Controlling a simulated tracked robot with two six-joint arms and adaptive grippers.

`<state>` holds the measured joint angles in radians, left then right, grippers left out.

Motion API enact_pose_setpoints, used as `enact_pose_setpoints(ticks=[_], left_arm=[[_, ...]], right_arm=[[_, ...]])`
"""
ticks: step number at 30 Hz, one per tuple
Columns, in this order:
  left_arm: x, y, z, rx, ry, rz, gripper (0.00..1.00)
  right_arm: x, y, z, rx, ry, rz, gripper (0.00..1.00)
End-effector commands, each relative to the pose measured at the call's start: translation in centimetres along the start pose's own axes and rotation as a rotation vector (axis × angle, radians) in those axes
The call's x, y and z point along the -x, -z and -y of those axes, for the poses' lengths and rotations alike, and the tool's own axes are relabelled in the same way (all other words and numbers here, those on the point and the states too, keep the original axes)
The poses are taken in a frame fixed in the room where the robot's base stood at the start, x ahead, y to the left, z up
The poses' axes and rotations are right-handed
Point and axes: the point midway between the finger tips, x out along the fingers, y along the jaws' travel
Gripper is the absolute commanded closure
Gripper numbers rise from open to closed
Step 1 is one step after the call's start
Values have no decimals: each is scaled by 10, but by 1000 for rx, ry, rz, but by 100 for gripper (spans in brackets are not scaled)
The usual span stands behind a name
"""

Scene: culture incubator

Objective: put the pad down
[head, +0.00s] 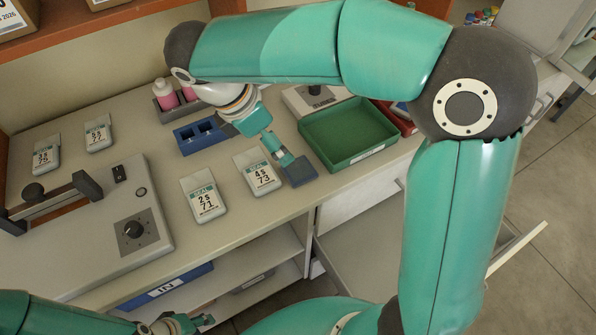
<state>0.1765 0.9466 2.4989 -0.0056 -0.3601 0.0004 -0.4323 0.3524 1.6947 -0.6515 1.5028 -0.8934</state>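The blue square pad (301,174) is near the counter's front edge, just left of the green tray. My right gripper (279,151), on the arm that arches in from the right, points down at the pad. Its fingertips look closed on the pad's upper left edge. I cannot tell whether the pad's underside touches the counter. My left gripper (190,323) is low at the bottom edge, in front of the shelves and away from the pad. It is partly cut off, and its finger opening is unclear.
A green tray (347,134) stands right of the pad. White labelled packets, one marked 4 s 73 (258,173) and one 2 s 71 (203,201), lie left of it. A blue rack (203,134) and pink-filled bottles (166,94) stand behind. A grey device (105,222) is at left.

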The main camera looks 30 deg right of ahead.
Motion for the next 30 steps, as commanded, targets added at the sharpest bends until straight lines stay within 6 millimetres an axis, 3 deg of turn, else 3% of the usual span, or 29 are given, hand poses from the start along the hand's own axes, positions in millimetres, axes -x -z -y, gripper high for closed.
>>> enact_pose_setpoints(ticks=[3, 9, 17, 30], left_arm=[[-4, 0, 1, 0, 0, 0, 60], [-6, 0, 2, 0, 0, 0, 60], [-7, 0, 2, 0, 0, 0, 60], [-7, 0, 2, 0, 0, 0, 60]], right_arm=[[-30, 0, 1, -1, 5, 1, 2], [-65, 0, 0, -1, 3, 0, 2], [-82, 1, 0, -1, 1, 0, 2], [-130, 6, 0, -2, 1, -1, 2]])
